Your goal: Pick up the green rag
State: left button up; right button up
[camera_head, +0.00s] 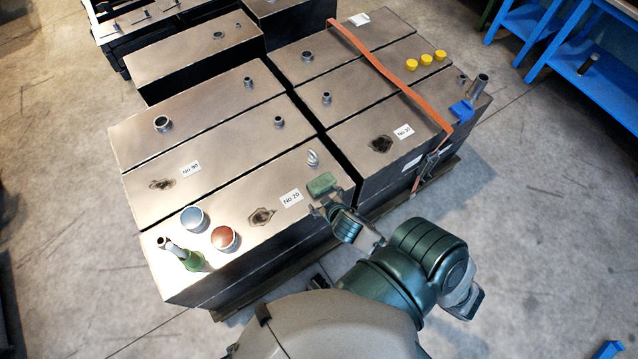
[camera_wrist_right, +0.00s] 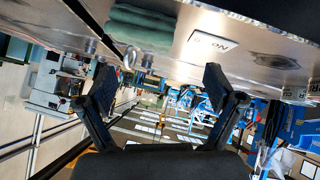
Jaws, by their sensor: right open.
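The green rag (camera_head: 322,184) is a small folded pad lying on the metal top of the box marked No 20, near its front right corner. In the right wrist view the rag (camera_wrist_right: 142,27) shows at the top, beyond the fingers and a little left of centre. My right gripper (camera_head: 327,204) is at the box edge just in front of the rag, partly hidden by its own wrist. In the wrist view its two black fingers (camera_wrist_right: 160,76) are spread apart with nothing between them. My left gripper is in neither view.
A metal ring (camera_head: 313,158) stands just behind the rag. An orange strap (camera_head: 385,66) crosses the right boxes. Several metal fittings stick up from the tops.

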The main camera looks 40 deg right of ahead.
jog(key=w+a+r+n+t+y, duration=0.1)
jog(key=w+r+n+t+y, duration=0.35)
jog(key=r, duration=0.35)
jog(key=w+r+n+t+y, duration=0.3)
jog(key=w+r+n+y, duration=0.25)
jog(key=r, duration=0.35)
jog(key=n+g+h, duration=0.3)
jog(key=n+g, duration=0.2)
jog(key=g, duration=0.9)
send_near(324, 181)
jog(key=b+x, duration=0.2)
jog(key=x, duration=0.1)
jog(key=b+x, duration=0.1)
jog(key=x, duration=0.1)
jog(key=shift+w, duration=0.3)
jog(key=shift+g, duration=0.25)
jog(key=b+x, duration=0.1)
jog(key=x, duration=0.4)
jog(key=shift+s+f, duration=0.1)
jog(key=shift+s, duration=0.05)
jog(key=shift+a+f, duration=0.1)
jog(key=shift+f, duration=0.2)
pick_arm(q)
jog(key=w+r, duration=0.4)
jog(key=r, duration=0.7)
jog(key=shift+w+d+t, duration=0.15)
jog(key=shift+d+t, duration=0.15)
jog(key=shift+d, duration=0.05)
